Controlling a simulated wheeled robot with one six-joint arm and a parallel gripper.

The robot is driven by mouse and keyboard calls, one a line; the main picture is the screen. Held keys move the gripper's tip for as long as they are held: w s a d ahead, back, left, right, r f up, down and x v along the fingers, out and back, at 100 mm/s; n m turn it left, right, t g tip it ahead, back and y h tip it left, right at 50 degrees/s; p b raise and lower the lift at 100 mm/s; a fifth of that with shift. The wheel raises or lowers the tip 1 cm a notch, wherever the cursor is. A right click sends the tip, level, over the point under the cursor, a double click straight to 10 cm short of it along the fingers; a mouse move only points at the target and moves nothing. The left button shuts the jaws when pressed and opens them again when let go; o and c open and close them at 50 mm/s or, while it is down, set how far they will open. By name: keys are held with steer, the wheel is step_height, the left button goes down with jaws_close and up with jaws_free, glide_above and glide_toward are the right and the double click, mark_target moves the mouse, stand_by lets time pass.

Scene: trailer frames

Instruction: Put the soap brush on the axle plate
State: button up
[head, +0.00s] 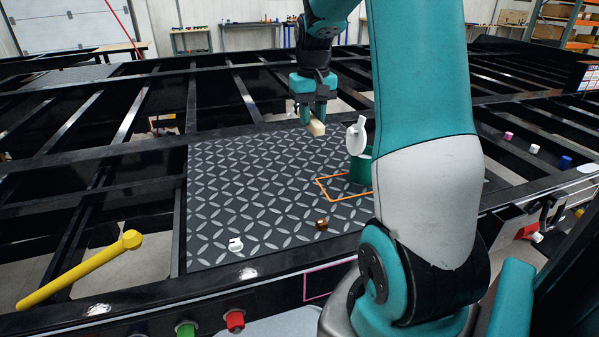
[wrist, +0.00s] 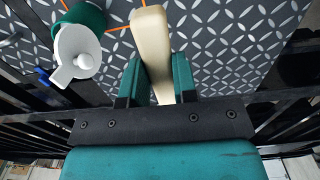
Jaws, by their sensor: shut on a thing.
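My gripper (head: 314,112) is shut on the soap brush (head: 316,128), a cream-coloured piece that sticks out below the fingers. The brush (wrist: 152,50) shows in the wrist view as a long cream shape between the two teal fingers (wrist: 160,80). The axle plate looks to be the dark diamond-pattern plate (head: 250,190) set in the black frame. My gripper holds the brush in the air over the far part of this plate. Its height above the plate is hard to tell.
A green container with a white lid raised (head: 356,137) stands on the plate, partly behind my arm, near an orange outline (head: 345,199). A small brown piece (head: 322,224) and a white piece (head: 235,244) lie near the front edge. A yellow bar (head: 80,270) lies at front left.

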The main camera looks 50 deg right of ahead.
glide_above(310, 192)
step_height(310, 192, down, 15)
steer(key=shift+w+d+r+p, duration=0.1)
steer(key=shift+r+p, duration=0.05)
steer(key=shift+p, duration=0.2)
steer(key=shift+f+p, duration=0.4)
steer(key=shift+f, duration=1.95)
jaws_close()
steer(key=o, duration=0.9)
jaws_free()
